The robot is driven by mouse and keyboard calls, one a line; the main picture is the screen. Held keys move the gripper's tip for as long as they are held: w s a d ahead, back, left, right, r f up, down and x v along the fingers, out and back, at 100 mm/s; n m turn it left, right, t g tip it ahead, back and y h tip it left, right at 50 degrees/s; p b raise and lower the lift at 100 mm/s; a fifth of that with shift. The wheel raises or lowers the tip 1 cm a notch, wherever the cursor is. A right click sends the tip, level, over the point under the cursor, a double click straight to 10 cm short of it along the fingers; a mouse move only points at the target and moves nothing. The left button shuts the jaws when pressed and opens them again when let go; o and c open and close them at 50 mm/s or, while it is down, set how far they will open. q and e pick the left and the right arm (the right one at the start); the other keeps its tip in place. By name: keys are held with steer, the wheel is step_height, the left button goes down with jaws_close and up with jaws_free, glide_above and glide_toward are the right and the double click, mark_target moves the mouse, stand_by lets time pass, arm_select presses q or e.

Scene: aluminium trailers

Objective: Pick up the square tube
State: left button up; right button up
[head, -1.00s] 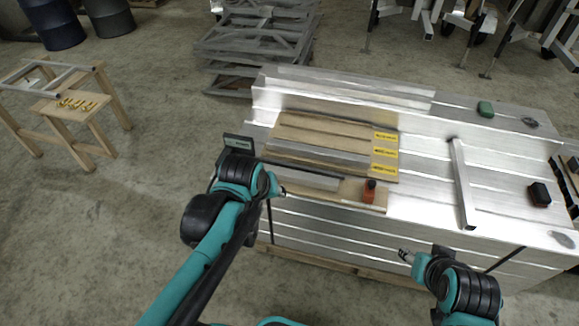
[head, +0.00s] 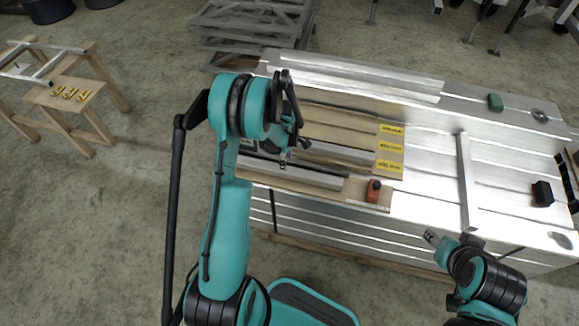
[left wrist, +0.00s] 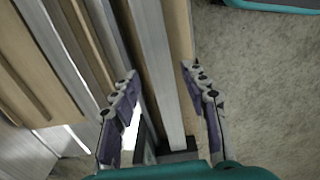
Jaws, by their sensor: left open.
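A grey aluminium square tube (head: 318,178) lies along the front edge of a wooden board on the metal bench, its left part hidden under my left arm. In the left wrist view the tube (left wrist: 158,70) runs lengthwise between the spread fingers of my left gripper (left wrist: 163,95), which is open and empty. In the head view the left gripper (head: 286,152) hangs over the board, partly hidden by its own wrist. My right gripper (head: 432,238) is at the bench's front edge on the right; its jaws are too small to read.
The wooden board (head: 350,116) has several yellow labels and other metal lengths in its slots. An orange-and-black object (head: 373,190) stands near the tube's right end. Another bar (head: 466,175), a black block (head: 542,193) and a green block (head: 495,102) lie to the right.

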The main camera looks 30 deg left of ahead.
arm_select(q)
step_height(320, 180, down, 2)
steer(key=shift+f+b, duration=0.1)
steer(key=shift+b, duration=0.25)
steer(key=f, duration=0.2)
steer(key=f+b, duration=0.2)
steer(key=f, duration=0.1)
steer(key=shift+w+a+f, duration=0.1)
steer(key=shift+a+f, duration=0.15)
steer(key=shift+f, duration=0.05)
steer(key=shift+r, duration=0.15)
jaws_close()
